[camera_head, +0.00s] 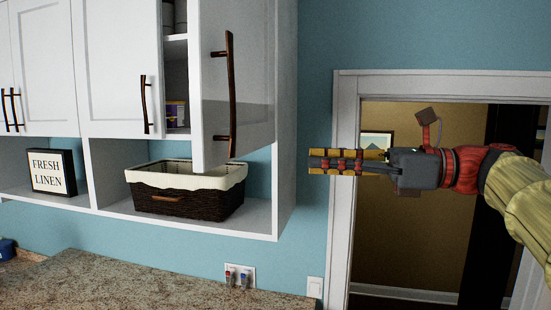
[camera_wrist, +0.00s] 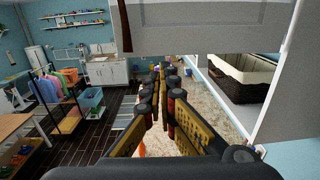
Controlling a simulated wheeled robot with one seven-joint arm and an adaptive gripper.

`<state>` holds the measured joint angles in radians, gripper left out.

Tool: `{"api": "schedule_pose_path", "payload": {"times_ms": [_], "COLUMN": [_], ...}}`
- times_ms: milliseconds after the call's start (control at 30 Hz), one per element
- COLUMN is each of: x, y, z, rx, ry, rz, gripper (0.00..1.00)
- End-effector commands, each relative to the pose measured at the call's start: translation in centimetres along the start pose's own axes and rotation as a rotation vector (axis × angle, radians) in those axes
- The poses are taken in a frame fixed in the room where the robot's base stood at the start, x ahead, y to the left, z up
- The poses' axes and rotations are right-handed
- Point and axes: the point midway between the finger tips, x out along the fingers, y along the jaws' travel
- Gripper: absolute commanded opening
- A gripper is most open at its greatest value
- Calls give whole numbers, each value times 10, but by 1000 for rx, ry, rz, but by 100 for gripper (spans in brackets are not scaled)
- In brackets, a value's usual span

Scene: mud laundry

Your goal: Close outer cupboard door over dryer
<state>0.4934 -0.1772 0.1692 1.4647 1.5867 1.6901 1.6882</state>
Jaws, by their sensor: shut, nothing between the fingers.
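The outer cupboard door (camera_head: 238,85) is white with a long dark vertical handle (camera_head: 231,95). It stands open, swung out toward me at the right end of the cupboards, and a gap on its left shows the shelves inside. In the wrist view the door's lower part (camera_wrist: 215,42) spans the top. My gripper (camera_head: 312,162) is to the right of the door, pointing left near the height of its lower edge. Its fingers are shut and empty, apart from the door. In the wrist view the fingertips (camera_wrist: 164,68) appear just below the door's bottom edge. The dryer cannot be made out.
A wicker basket (camera_head: 185,192) with a white liner sits on the open shelf below the door. A "Fresh Linen" sign (camera_head: 52,171) stands further left. A granite counter (camera_head: 130,285) lies below. A white door frame (camera_head: 346,200) is behind my arm.

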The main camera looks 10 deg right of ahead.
Motion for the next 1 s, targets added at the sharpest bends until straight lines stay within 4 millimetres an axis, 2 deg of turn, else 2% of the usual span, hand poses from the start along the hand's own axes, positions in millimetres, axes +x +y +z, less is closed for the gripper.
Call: {"api": "schedule_pose_path", "payload": {"times_ms": [167, 500, 700, 833, 1000], "x": [23, 87, 118, 130, 136], "y": [1, 1, 1, 0, 0], "z": [1, 1, 1, 0, -1], "rx": [0, 0, -1, -2, -2], "ry": [1, 2, 2, 2, 2], "rz": [4, 4, 2, 0, -2], "gripper": [0, 0, 0, 0, 0]}}
